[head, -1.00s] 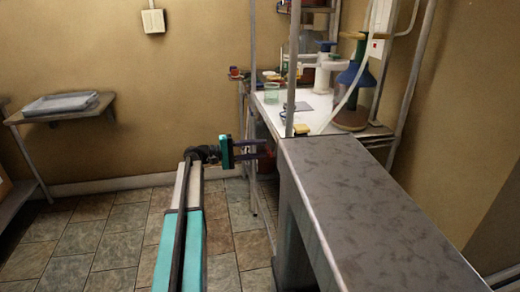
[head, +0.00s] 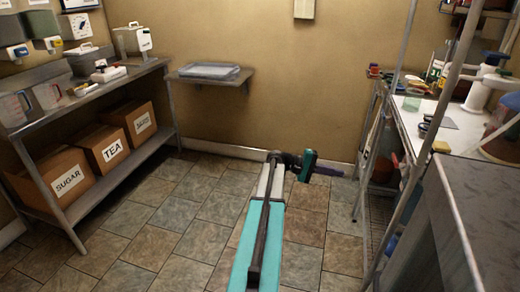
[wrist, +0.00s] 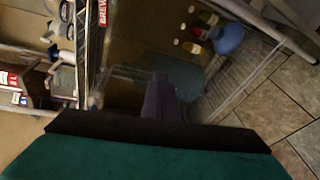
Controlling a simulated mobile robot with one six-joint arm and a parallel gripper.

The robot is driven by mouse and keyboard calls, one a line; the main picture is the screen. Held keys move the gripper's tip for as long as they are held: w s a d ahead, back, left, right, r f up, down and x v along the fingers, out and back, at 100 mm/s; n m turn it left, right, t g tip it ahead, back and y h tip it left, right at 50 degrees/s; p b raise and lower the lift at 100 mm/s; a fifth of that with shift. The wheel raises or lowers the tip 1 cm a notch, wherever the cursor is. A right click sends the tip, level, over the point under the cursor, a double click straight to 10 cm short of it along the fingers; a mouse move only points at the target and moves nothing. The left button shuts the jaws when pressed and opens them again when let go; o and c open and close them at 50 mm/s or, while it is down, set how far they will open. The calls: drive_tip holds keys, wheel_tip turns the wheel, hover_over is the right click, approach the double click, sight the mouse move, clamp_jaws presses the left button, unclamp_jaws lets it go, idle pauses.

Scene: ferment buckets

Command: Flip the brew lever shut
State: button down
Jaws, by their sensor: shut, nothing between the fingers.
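My gripper (head: 328,171) is held out ahead over the tiled floor, in the middle of the head view, apart from the shelves and counters. Its fingers are shut and empty. They also show as a dark purple shape in the wrist view (wrist: 160,98). A red label reading BREW (wrist: 102,13) is at the top edge of the wrist view, cut off by the frame. I cannot make out the brew lever itself in either view.
A shelf unit (head: 160,66) with SUGAR and TEA boxes stands at the left. A small wall shelf (head: 240,80) holds a tray. A white-topped bench (head: 462,125) and a grey counter (head: 480,225) stand at the right. The floor between is clear.

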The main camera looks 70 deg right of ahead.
drive_tip(key=w+a+f+n+t+h, duration=0.1)
drive_tip(key=w+a+f+n+t, duration=0.1)
drive_tip(key=w+a+f, duration=0.7)
drive_tip(key=w+a+f+n+t, duration=0.2)
drive_tip(key=w+a+f+t, duration=0.15)
drive_tip(key=w+f, duration=0.6)
drive_tip(key=w+a+f+n+t+h, duration=0.15)
drive_tip(key=w+a+f, duration=0.5)
drive_tip(key=w, duration=0.65)
drive_tip(key=w+a+f+n+t+y, duration=0.1)
drive_tip(key=w+a+f+n, duration=0.3)
drive_tip(key=a, duration=0.7)
drive_tip(key=w+a+f+m+t+y, duration=0.1)
drive_tip(key=w+a+f, duration=0.3)
drive_tip(key=a, duration=0.7)
drive_tip(key=w+a+f+n+t+y, duration=0.1)
drive_tip(key=w+a+f+n+y, duration=0.1)
drive_tip(key=a+f, duration=0.65)
drive_tip(key=s+a+f+n+y, duration=0.1)
drive_tip(key=s+a, duration=0.3)
drive_tip(key=a, duration=0.9)
drive_tip(key=s+a+f+n+y, duration=0.1)
drive_tip(key=s+a, duration=0.2)
drive_tip(key=a, duration=0.9)
drive_tip(key=shift+s+a+f, duration=0.35)
drive_tip(key=shift+s, duration=0.05)
